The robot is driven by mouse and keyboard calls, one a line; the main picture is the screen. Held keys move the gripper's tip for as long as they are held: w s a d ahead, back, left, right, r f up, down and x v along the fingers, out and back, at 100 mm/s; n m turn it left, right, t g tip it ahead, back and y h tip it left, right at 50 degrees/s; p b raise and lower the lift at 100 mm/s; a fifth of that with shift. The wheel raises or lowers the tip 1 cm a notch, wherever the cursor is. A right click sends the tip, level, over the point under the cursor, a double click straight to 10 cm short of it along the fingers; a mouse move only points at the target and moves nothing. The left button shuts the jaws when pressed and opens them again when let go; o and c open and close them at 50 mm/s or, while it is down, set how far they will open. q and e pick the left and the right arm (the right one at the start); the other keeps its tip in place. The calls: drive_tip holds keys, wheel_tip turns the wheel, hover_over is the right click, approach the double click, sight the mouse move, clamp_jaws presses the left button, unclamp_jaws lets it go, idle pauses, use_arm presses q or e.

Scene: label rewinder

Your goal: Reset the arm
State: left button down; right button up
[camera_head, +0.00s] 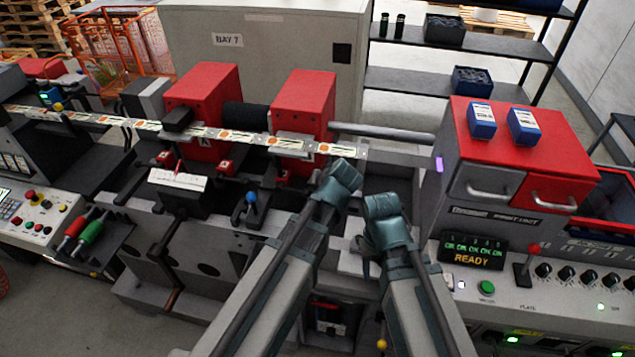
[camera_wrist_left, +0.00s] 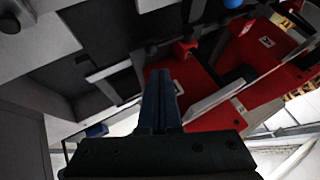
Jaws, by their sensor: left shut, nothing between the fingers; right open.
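My two grey arms reach up from the bottom of the head view and bend at teal joints in front of the label rewinder (camera_head: 215,140). My right gripper (camera_head: 366,262) shows only in small part below its joint, open, with nothing seen in it. My left gripper is hidden behind its arm in the head view. In the left wrist view my left gripper (camera_wrist_left: 160,97) has its dark fingers together and empty, with red and grey machine parts beyond. A blue-knobbed lever (camera_head: 251,198) stands left of my arms. A red-knobbed lever (camera_head: 533,250) stands at the right panel.
The red-topped cabinet (camera_head: 560,160) bears two blue boxes (camera_head: 482,121). Its display (camera_head: 472,252) reads READY above a green button (camera_head: 487,287). Red and green handles (camera_head: 90,230) lie at the far left. A shelf rack (camera_head: 500,45) and grey cabinet (camera_head: 290,50) stand behind.

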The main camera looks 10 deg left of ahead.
use_arm(q)
drive_tip(key=shift+d, duration=0.1)
drive_tip(key=s+d+f+m+g+h+b, duration=0.1)
drive_tip(key=s+d+f+g+b, duration=0.2)
drive_tip(key=s+f+b, duration=0.3)
drive_tip(key=s+d+f+m+g+h+b, duration=0.1)
drive_tip(key=s+d+f+g+b, duration=0.3)
drive_tip(key=s+f, duration=0.8)
drive_tip(key=shift+s+m+h+b, duration=0.3)
drive_tip(key=shift+s+h+b, duration=0.5)
drive_tip(key=shift+s+b, duration=0.35)
drive_tip(key=shift+w, duration=0.1)
